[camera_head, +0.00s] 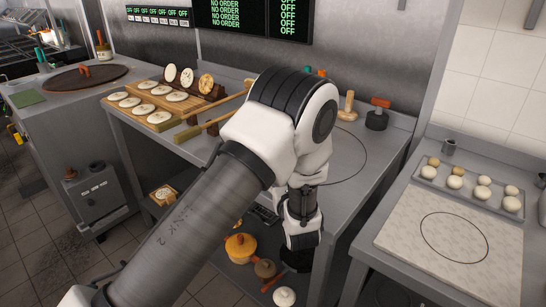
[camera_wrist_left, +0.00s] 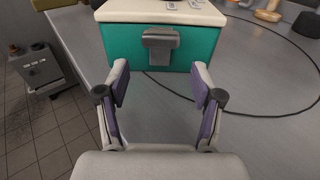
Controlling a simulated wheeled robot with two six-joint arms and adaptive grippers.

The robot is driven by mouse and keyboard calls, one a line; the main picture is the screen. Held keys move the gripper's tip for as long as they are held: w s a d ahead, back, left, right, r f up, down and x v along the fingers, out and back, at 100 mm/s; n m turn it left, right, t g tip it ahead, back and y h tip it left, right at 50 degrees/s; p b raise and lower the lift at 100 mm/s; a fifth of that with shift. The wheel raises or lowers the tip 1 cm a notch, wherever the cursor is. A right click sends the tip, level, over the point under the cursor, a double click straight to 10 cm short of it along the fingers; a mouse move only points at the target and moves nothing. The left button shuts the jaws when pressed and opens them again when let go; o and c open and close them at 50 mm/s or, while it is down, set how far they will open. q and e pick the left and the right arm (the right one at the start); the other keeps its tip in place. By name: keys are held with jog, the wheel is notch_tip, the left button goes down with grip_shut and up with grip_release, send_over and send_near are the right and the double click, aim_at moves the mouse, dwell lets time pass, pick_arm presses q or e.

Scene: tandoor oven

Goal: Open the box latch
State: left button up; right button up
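A teal box (camera_wrist_left: 120,45) with a white lid (camera_wrist_left: 190,12) stands on the steel counter, seen at the top of the left wrist view. A grey metal latch (camera_wrist_left: 160,42) is on the middle of its front face. My left gripper (camera_wrist_left: 161,75) is open and empty, its two purple-padded fingers spread in front of the box below the latch, with a gap to the box. In the head view my left arm hides the box, and the gripper's fingers cannot be made out clearly. My right gripper is not in view.
A wooden board (camera_head: 160,108) with flat breads lies at the counter's back left. Wooden-handled tools and a stamp (camera_head: 378,113) stand behind my arm. At right is another counter with a dough-ball tray (camera_head: 462,200). Pots (camera_head: 240,247) sit on the shelf below.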

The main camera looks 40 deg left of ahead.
pick_arm(q)
jog(key=shift+s+f, duration=0.2)
jog(key=shift+f, duration=0.15)
jog(key=shift+v, duration=1)
jog(key=shift+s+d+r, duration=0.15)
jog(key=shift+s+d, duration=0.15)
jog(key=shift+d, duration=0.3)
jog(key=shift+s+d+r, duration=0.15)
jog(key=shift+s, duration=0.1)
jog(key=v, duration=0.4)
jog(key=shift+w, duration=0.1)
